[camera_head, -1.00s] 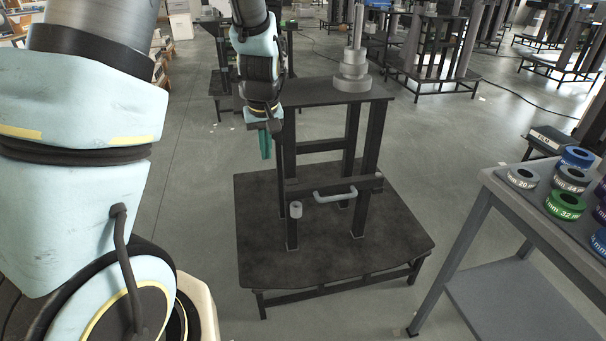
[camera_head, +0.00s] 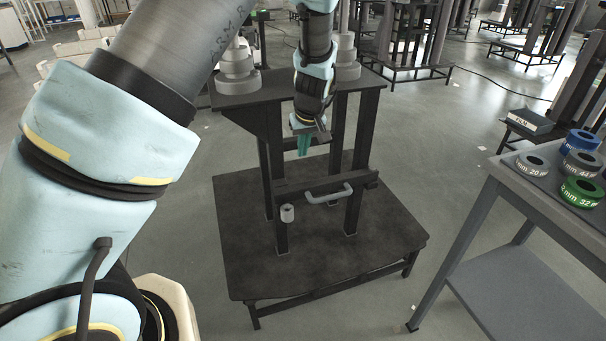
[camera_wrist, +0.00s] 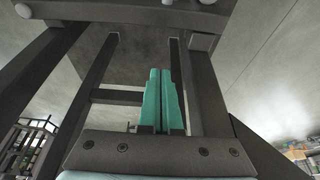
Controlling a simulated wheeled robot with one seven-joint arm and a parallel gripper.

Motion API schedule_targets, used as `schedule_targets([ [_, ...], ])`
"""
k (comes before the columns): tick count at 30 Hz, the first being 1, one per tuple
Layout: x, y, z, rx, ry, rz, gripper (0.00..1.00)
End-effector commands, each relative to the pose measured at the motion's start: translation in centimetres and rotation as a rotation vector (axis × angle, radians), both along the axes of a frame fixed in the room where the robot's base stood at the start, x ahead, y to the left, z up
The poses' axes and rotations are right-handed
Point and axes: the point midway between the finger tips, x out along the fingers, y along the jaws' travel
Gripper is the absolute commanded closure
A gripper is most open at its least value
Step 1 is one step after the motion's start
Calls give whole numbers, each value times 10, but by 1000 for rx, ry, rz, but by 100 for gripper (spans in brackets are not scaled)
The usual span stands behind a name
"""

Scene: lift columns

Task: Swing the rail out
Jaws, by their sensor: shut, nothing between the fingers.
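The rail (camera_head: 291,185) is a dark horizontal bar low across the front of the black stand, with a pale U-shaped handle (camera_head: 328,194) on it. A small pale cylinder (camera_head: 287,213) shows near the rail's left end. My gripper (camera_head: 304,153) points down above the rail, up and left of the handle. Its teal fingers are shut together with nothing between them and look apart from the rail and handle. In the wrist view the fingers (camera_wrist: 162,100) stand in front of the stand's dark posts (camera_wrist: 202,80). I cannot make out the handle there.
The stand's top plate (camera_head: 275,93) carries grey stepped cylinders and overhangs near my arm. Its wide dark base plate (camera_head: 330,262) lies below. A grey bench (camera_head: 545,205) with labelled rings stands to the right. Open floor (camera_head: 445,160) lies between.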

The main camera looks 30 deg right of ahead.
Motion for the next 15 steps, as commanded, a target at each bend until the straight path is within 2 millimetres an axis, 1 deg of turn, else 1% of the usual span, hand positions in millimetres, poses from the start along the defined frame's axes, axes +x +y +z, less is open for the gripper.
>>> schedule_targets([
  [5, 5, 1, -14, 3, 2, 1, 100],
  [8, 11, 0, -31, 4, 3, 1, 100],
  [15, 27, -2, -78, 3, 2, 1, 100],
])
